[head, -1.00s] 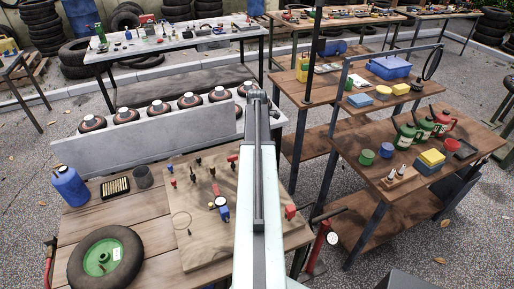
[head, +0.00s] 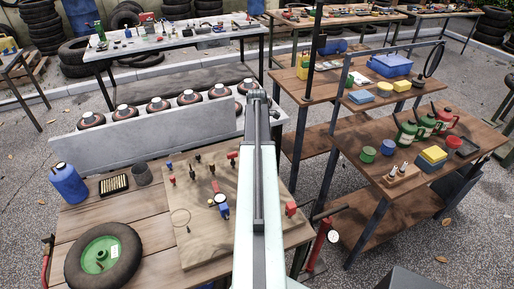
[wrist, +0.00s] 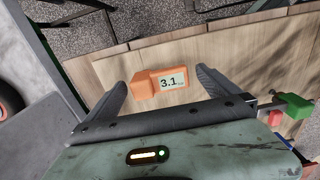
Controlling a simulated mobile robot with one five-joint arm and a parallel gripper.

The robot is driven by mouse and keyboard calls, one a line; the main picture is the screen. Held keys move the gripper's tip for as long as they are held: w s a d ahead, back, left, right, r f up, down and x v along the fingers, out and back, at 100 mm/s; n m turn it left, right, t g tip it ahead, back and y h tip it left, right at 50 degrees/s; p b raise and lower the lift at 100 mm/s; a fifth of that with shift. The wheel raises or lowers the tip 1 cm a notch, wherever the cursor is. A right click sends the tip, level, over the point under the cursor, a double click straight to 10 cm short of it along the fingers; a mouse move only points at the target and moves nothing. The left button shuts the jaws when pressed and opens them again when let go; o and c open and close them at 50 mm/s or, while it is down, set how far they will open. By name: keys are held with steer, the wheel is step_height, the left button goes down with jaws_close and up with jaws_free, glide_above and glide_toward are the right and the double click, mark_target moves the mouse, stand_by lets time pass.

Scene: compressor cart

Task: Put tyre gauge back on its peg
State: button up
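The orange tyre gauge (wrist: 146,85), with a small display reading 3.1, shows in the wrist view between the fingers of my gripper (wrist: 162,82). The fingers are apart, with a gap on each side of the gauge. Wooden planks are behind it; I cannot tell whether it touches them. In the head view my own arm hides the gripper and the orange gauge. A wooden board (head: 207,240) on the near bench carries several small coloured fittings and a round white dial (head: 220,199). I cannot tell which peg is the gauge's.
A wheel (head: 128,252), a blue jug (head: 68,184) and a dark cup (head: 142,175) stand left on the bench. A grey panel (head: 150,142) runs behind. A green fitting (wrist: 295,105) is right of the gripper. A red pump (head: 321,240) stands right of the bench.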

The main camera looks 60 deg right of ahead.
steer(key=shift+r, duration=0.1)
step_height(320, 180, up, 8)
steer(key=p, duration=0.8)
steer(key=shift+f, duration=0.2)
